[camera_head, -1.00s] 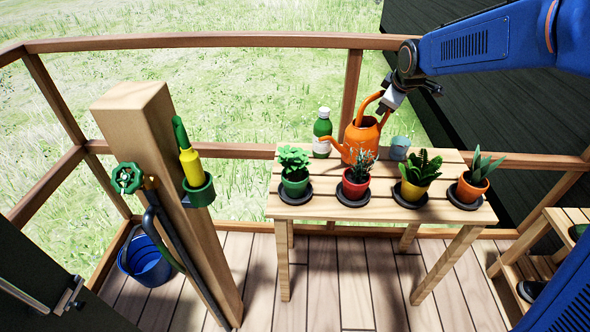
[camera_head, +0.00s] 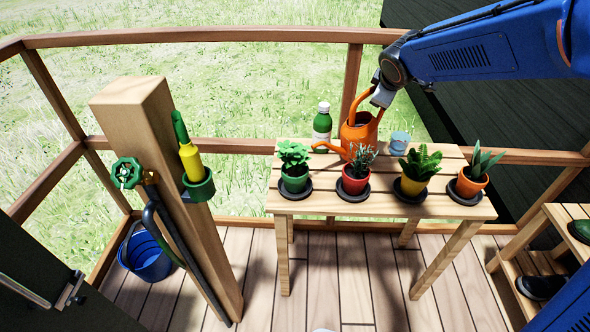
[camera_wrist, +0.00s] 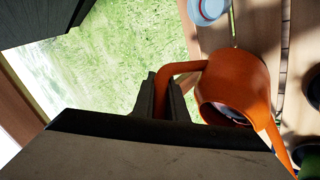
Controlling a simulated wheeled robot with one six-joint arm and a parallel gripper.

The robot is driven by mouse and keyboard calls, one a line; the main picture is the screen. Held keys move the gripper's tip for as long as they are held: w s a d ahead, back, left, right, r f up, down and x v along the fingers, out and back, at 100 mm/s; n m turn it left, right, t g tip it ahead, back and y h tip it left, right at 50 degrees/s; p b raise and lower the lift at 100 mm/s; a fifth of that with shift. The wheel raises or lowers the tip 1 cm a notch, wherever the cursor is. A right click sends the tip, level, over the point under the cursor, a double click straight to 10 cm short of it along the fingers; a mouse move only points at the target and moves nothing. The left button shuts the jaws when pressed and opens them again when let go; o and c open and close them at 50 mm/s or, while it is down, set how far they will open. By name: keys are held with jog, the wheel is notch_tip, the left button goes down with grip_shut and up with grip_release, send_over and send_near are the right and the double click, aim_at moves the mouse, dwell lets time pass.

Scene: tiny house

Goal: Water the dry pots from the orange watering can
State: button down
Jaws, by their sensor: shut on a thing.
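The orange watering can (camera_head: 358,136) is at the back of the slatted table, behind the red pot, with its spout pointing left. My gripper (camera_head: 379,97) is shut on its handle, which also shows between the fingers in the wrist view (camera_wrist: 160,95). The can's open top (camera_wrist: 222,112) shows there too; I cannot tell whether its base touches the table. A green pot (camera_head: 295,184), a red pot (camera_head: 355,186), a yellow pot (camera_head: 412,188) and an orange pot (camera_head: 469,188) stand in a front row, each planted and on a dark saucer. Soil dryness cannot be told.
A green bottle (camera_head: 322,128) stands left of the can and a pale blue cup (camera_head: 399,144) right of it, both close. The table (camera_head: 385,209) has bare slats at its front edge. A wooden post (camera_head: 165,180) stands left; railings run behind.

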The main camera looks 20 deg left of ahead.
aim_at(375, 88)
jog(key=shift+s+a+r+t, duration=0.3)
jog(key=shift+s+a+r, duration=0.1)
jog(key=shift+r, duration=0.15)
jog(key=shift+s+a+r+n+t+h+p, duration=0.35)
jog(key=shift+s+r+p, duration=0.25)
jog(key=shift+p, duration=0.4)
jog(key=shift+s+a+r+t+p, duration=0.15)
jog(key=shift+r+p, duration=0.05)
jog(key=shift+r, duration=0.25)
jog(key=shift+s+a+r+t+p, duration=0.1)
jog(key=shift+a+r+p, duration=0.05)
jog(key=shift+r, duration=0.3)
jog(key=shift+s+a+r+p, duration=0.15)
jog(key=shift+r+p, duration=0.35)
jog(key=shift+p, duration=0.7)
